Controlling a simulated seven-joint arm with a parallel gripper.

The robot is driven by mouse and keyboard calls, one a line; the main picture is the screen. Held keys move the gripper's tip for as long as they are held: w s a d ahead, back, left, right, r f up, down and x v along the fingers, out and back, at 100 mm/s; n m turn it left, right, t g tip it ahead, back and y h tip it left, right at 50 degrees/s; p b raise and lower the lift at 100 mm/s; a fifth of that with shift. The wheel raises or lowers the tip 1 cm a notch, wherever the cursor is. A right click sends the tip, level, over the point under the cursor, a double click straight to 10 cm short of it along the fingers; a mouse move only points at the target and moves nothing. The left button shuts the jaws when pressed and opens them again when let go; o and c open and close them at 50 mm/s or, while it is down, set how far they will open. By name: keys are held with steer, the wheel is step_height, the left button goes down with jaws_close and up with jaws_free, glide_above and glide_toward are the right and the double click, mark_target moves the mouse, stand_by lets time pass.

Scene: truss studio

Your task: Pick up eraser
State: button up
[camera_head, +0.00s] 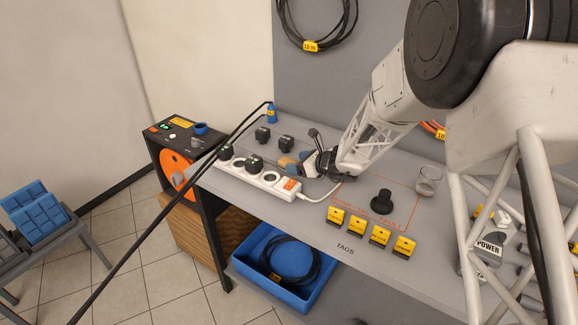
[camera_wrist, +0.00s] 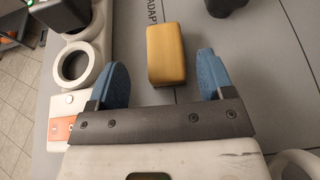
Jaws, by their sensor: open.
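The eraser (camera_wrist: 166,54) looks like a yellow-tan block with rounded edges, lying flat on the grey bench. In the wrist view it sits ahead of my gripper (camera_wrist: 163,78), roughly in line with the gap between its two blue fingers. The fingers are spread wide, and nothing is between their pads that I can see touching them. In the head view the eraser (camera_head: 287,161) shows as a small tan patch just left of my gripper (camera_head: 301,163), partly hidden by it.
A white power strip (camera_head: 262,176) with black plugs runs beside the gripper; its round sockets (camera_wrist: 76,66) lie close to the left finger. Black adapters (camera_head: 286,143) stand behind.

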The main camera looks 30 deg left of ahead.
mark_target(289, 161)
steer(key=shift+w+x, duration=0.1)
steer(key=shift+x, duration=1.05)
steer(key=shift+w+x, duration=0.15)
steer(key=shift+x, duration=1)
steer(key=c, duration=1)
steer(key=shift+r, duration=4.95)
